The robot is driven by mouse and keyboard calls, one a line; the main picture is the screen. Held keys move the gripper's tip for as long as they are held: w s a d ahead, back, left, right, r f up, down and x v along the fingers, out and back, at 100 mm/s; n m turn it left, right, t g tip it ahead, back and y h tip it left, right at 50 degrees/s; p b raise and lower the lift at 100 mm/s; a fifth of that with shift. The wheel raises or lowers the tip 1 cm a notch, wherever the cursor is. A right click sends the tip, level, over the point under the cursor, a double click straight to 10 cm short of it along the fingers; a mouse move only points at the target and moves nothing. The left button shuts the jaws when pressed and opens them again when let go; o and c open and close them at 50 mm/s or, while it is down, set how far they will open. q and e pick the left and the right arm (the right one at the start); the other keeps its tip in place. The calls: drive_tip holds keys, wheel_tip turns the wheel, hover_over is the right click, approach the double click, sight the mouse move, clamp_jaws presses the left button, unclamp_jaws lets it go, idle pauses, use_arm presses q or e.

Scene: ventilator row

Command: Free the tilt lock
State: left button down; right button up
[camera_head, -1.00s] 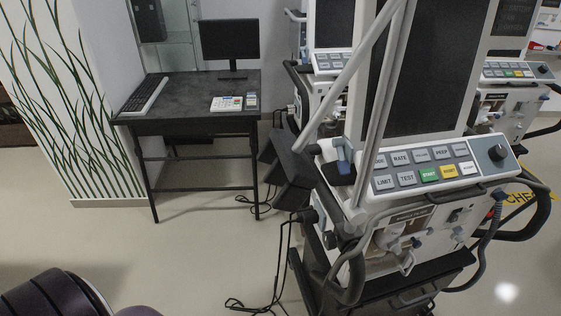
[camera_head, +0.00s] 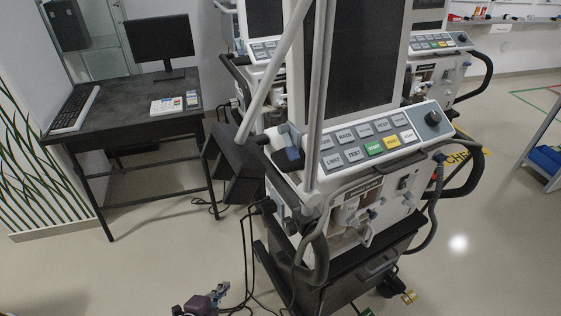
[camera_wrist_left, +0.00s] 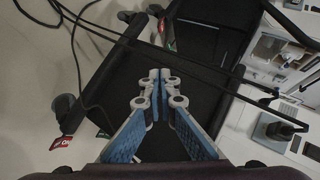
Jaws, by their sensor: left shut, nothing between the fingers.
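The nearest ventilator (camera_head: 345,210) stands at the centre of the head view, with a button panel (camera_head: 372,150) under its dark screen (camera_head: 350,60). A blue-grey lever-like part (camera_head: 288,143) sits at the panel's left end, beside the pale poles. I cannot tell for certain which part is the tilt lock. My left gripper (camera_head: 217,293) is low at the bottom of the head view, left of the cart and apart from that lever. In the left wrist view its blue fingers (camera_wrist_left: 160,75) are together and empty, over the dark cart base. My right gripper is not seen.
A dark desk (camera_head: 125,107) with monitor (camera_head: 158,40) and keyboard (camera_head: 74,108) stands at left. Black cables (camera_head: 246,245) hang beside the cart. A castor (camera_wrist_left: 67,108) and red tag (camera_wrist_left: 62,142) show in the wrist view.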

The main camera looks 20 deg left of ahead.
use_arm(q)
drive_tip(key=w+r+m+t+h, duration=0.2)
drive_tip(key=w+r+m, duration=0.25)
drive_tip(key=r, duration=0.45)
drive_tip(key=w+r+m+t+h, duration=0.2)
drive_tip(key=w+r+m, duration=0.3)
drive_tip(key=r, duration=0.5)
drive_tip(key=w+r+m+t+h, duration=0.2)
drive_tip(key=w+r+m+h, duration=0.1)
drive_tip(key=r+m, duration=0.5)
drive_tip(key=s+d+r+m+g+h, duration=0.1)
drive_tip(key=d+r+m+h, duration=0.15)
drive_tip(key=r+m, duration=0.3)
drive_tip(key=d+r+m+g+h, duration=0.1)
drive_tip(key=d+r+m+h, duration=0.2)
drive_tip(key=r, duration=0.4)
drive_tip(key=m+g+h, duration=0.4)
drive_tip(key=m+g, duration=0.1)
drive_tip(key=m, duration=0.8)
approach(278, 174)
wheel_tip(278, 174, up, 4)
drive_tip(key=shift+w+d+f+b, duration=0.1)
drive_tip(key=shift+d+f+b, duration=0.05)
drive_tip(key=shift+d+b, duration=0.2)
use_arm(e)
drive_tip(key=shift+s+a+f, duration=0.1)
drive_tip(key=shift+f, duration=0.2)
